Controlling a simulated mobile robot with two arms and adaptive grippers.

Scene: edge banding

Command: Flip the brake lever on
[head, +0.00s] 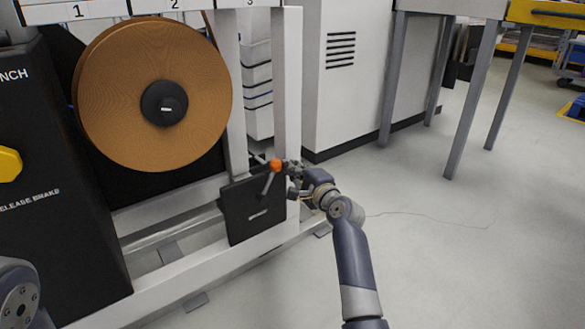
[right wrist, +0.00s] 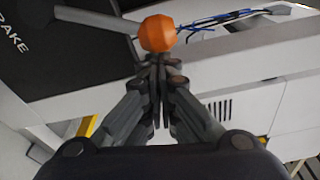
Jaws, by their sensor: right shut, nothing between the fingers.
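The brake lever (head: 267,183) is a thin grey bar with an orange knob (head: 276,165), mounted on a black plate (head: 250,212) low on the white frame. In the head view it leans up and slightly right. In the right wrist view the orange knob (right wrist: 157,33) sits just beyond my fingertips, with the grey lever bar (right wrist: 95,18) running left from it. My right gripper (head: 291,170) is shut and empty, right beside the knob; I cannot tell if it touches. It also shows in the right wrist view (right wrist: 158,62). My left gripper is out of view.
A large brown edge-band roll (head: 115,95) hangs on the white frame (head: 290,80) above the lever plate. A black panel (head: 50,190) with a yellow knob (head: 9,164) stands at the left. A white cabinet (head: 345,75) stands behind.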

